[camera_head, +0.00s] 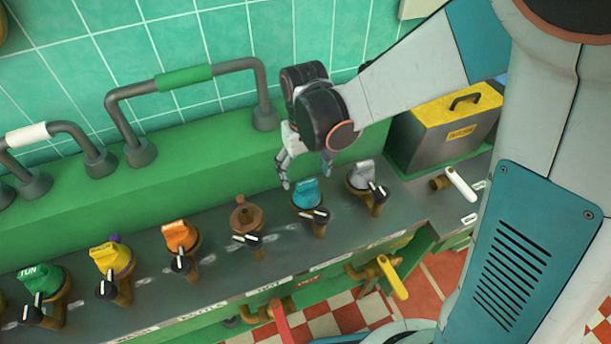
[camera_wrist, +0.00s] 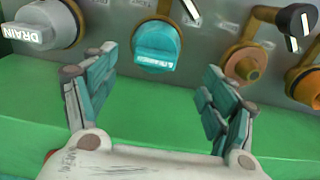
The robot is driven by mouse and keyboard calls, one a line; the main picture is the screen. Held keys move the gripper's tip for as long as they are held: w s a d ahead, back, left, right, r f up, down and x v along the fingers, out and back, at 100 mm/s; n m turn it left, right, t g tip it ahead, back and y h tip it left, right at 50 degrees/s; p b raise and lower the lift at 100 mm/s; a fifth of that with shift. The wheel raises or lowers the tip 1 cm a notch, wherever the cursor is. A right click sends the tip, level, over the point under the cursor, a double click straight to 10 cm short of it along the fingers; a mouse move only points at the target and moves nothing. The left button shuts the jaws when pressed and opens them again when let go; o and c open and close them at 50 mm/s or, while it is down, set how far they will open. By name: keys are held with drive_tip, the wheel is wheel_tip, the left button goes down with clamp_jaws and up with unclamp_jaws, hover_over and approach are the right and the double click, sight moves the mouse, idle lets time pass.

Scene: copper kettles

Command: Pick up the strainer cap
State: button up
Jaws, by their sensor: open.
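A teal cap (camera_head: 306,192) sits on a brass fitting on the grey counter. It also shows in the wrist view (camera_wrist: 156,46), centred between my fingers, with a small label I cannot read surely; I take it as the strainer cap. My gripper (camera_head: 307,172) is open and empty, just behind and above the teal cap in the head view. In the wrist view my fingers (camera_wrist: 158,68) are spread to either side of the cap, apart from it.
A grey cap marked DRAIN (camera_wrist: 40,25) is close on one side (camera_head: 361,173). An uncapped brass fitting (camera_head: 246,216) is on the other. Orange (camera_head: 180,236), yellow (camera_head: 112,259) and green (camera_head: 40,277) caps stand leftward. A green ledge (camera_head: 200,165) runs behind.

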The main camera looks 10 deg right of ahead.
sight(307, 182)
drive_tip(key=shift+w+d+f+b, duration=0.15)
drive_tip(key=shift+f+b, duration=0.5)
drive_tip(key=shift+f, duration=0.9)
drive_tip(key=shift+s+d+f+b, duration=0.15)
drive_tip(key=shift+f+b, duration=0.5)
drive_tip(key=shift+f, duration=0.9)
drive_tip(key=shift+w, duration=0.1)
drive_tip(key=shift+r, duration=0.1)
drive_tip(key=c, duration=1.1)
